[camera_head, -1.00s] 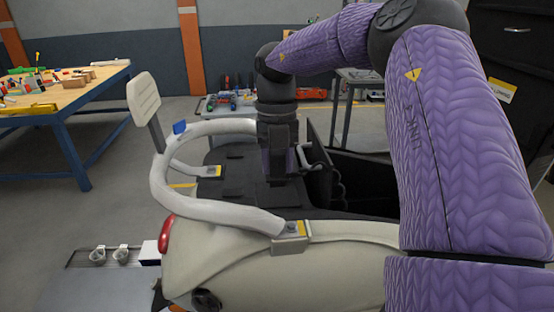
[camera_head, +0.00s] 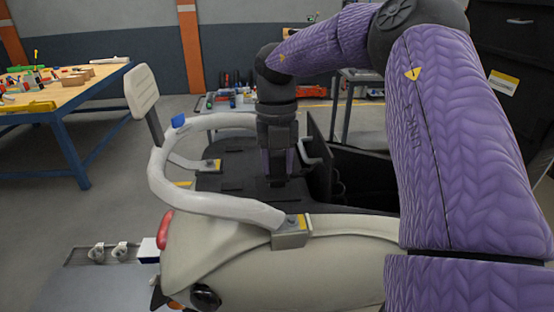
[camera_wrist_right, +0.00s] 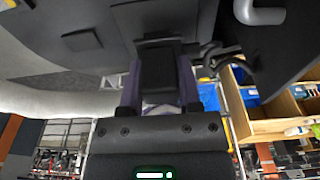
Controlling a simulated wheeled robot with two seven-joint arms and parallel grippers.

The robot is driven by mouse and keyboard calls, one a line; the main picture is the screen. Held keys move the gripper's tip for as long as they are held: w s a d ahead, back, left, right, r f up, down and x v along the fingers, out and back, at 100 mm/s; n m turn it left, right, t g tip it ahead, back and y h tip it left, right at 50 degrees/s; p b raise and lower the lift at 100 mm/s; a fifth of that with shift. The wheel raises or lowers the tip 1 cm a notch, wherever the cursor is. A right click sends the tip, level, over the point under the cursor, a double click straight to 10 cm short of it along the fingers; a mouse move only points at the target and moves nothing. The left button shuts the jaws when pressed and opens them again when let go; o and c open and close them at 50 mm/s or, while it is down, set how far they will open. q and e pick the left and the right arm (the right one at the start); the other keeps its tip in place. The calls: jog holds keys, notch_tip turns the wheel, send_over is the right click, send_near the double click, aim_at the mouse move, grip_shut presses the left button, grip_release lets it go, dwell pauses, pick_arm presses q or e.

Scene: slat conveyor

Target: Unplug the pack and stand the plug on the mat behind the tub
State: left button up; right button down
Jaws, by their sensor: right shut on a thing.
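My right gripper (camera_head: 277,172) points down over the black deck of a cream vehicle. In the right wrist view, its purple fingers (camera_wrist_right: 157,85) are shut on a black block, which I take to be the plug (camera_wrist_right: 158,55). I cannot tell whether the plug is still seated in the pack or free. A black open-topped box (camera_head: 352,180), possibly the tub, stands just right of the gripper. I cannot make out the mat with certainty. My left gripper is not in view.
A thick pale curved rail (camera_head: 158,180) loops around the left of the deck. A pale backrest (camera_head: 142,90) stands beyond it. A blue-legged workbench (camera_head: 75,95) is at far left. My purple right arm hides much of the right side.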

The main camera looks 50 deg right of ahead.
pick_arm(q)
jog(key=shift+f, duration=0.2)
pick_arm(e)
jog(key=shift+f, duration=0.3)
jog(key=c, duration=0.7)
grip_release()
jog(key=o, duration=0.5)
jog(key=shift+c, duration=0.2)
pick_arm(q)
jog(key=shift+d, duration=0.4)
pick_arm(e)
jog(key=shift+o, duration=0.2)
jog(key=r, duration=0.3)
jog(key=r+p, duration=0.1)
jog(key=r, duration=0.5)
jog(key=shift+w+d, duration=0.4)
jog(key=shift+r+p, duration=0.3)
jog(key=shift+r, duration=0.15)
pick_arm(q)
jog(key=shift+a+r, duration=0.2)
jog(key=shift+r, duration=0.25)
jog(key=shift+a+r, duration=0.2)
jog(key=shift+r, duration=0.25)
